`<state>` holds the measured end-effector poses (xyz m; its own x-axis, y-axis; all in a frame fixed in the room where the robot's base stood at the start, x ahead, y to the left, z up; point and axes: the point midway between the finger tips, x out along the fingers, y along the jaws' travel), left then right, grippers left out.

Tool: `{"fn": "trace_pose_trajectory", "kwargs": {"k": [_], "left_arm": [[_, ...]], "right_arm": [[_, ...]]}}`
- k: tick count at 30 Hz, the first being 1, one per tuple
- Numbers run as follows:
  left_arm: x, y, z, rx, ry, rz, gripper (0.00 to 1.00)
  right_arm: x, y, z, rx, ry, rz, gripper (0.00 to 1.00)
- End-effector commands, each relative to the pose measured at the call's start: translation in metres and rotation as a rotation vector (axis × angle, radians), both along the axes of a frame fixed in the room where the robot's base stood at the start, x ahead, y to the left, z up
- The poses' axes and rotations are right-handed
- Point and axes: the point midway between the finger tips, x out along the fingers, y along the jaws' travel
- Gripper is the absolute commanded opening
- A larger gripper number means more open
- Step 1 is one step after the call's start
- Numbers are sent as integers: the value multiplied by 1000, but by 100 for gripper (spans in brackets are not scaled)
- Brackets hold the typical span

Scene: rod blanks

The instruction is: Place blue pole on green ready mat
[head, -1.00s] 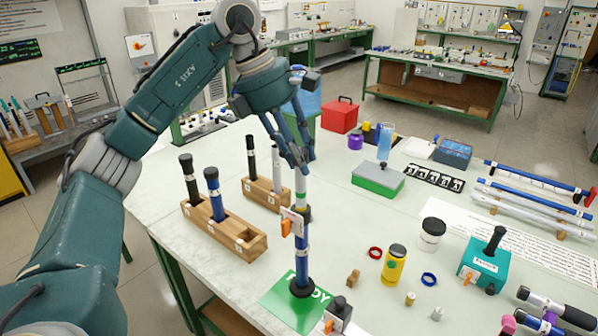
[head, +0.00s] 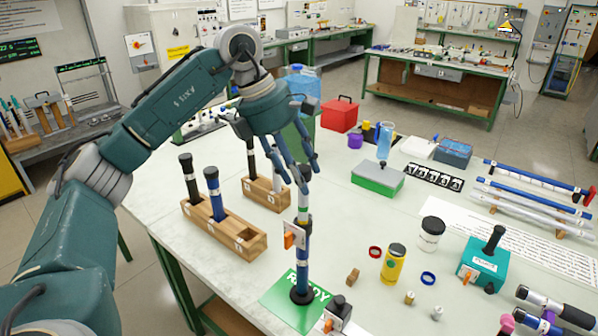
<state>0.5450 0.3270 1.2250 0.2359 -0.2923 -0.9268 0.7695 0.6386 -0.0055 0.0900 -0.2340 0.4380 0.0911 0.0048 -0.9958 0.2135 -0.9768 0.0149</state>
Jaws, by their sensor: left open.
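A blue pole (head: 303,263) with white bands and a black foot stands upright on the green ready mat (head: 277,297), near its middle. An orange-and-white clip sits against the pole at mid height. My left gripper (head: 303,177) is open above the pole's upper end, with its fingers pointing down. I cannot tell whether a finger touches the pole. My right gripper is not clearly seen.
A wooden block (head: 250,243) holds a black pole and another blue pole (head: 213,190). A second block (head: 265,199) stands behind. A yellow jar (head: 394,264), a white jar (head: 431,233) and a teal box (head: 487,262) stand to the right. A green-grey box (head: 377,183) lies further back.

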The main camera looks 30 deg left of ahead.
Motion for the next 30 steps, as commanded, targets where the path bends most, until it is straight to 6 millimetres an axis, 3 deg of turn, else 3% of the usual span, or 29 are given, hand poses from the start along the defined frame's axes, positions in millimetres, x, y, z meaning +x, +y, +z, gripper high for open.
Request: {"fn": "trace_pose_trajectory", "kwargs": {"k": [7, 17, 19, 24, 30], "left_arm": [[-3, 5, 20, -1, -6, 2, 47], [-20, 25, 86, -1, -5, -1, 47], [-23, 29, 99, 0, -3, 1, 47], [-27, 34, 112, 0, -1, 0, 47], [-28, 35, 113, 0, 0, 0, 47]], "right_arm": [[0, -3, -3, -3, -1, 1, 34], [0, -3, -8, -4, -1, 0, 34], [0, -3, -2, -4, 0, 0, 34], [0, -3, 3, -4, -1, 0, 34], [0, -3, 3, -3, -1, 0, 34]]}}
